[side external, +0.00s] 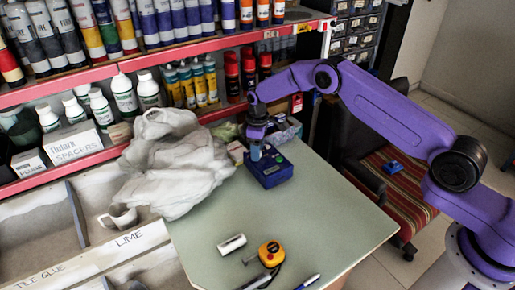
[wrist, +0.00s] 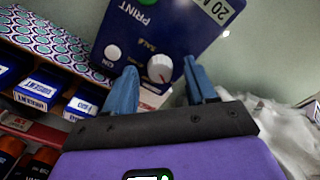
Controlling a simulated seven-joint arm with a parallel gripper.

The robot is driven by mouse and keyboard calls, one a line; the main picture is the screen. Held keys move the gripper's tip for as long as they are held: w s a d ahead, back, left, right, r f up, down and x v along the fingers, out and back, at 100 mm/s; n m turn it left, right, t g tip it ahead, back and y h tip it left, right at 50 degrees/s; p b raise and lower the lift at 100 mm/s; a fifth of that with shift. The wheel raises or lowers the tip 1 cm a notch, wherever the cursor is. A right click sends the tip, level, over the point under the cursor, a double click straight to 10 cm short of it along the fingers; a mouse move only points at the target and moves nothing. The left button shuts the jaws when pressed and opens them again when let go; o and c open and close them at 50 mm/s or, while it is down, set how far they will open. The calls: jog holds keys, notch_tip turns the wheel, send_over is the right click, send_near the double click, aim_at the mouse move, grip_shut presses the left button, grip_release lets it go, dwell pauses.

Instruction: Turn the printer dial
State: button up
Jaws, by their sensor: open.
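The printer is a dark blue box (side external: 270,172) on the green tabletop, near the shelf end. In the wrist view the printer face (wrist: 175,22) shows the word PRINT and a white label with 20. My gripper (side external: 256,152) is over the printer, pointing down. In the wrist view my open gripper (wrist: 160,75) has one blue finger on each side of the dial, with gaps between. Whether the fingertips reach down beside the dial is unclear.
A crumpled white cloth (side external: 178,165) lies left of the printer. A yellow tape measure (side external: 270,253), a white cylinder (side external: 232,244) and a pen (side external: 308,281) lie at the front. Red shelves (side external: 150,55) with bottles stand behind. The middle and right tabletop (side external: 315,205) is clear.

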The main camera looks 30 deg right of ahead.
jog(key=shift+f, duration=0.1)
grip_shut()
jog(key=shift+m, duration=0.4)
jog(key=m, duration=0.4)
jog(key=shift+m, duration=0.4)
jog(key=m, duration=0.6)
dwell(0.4)
grip_release()
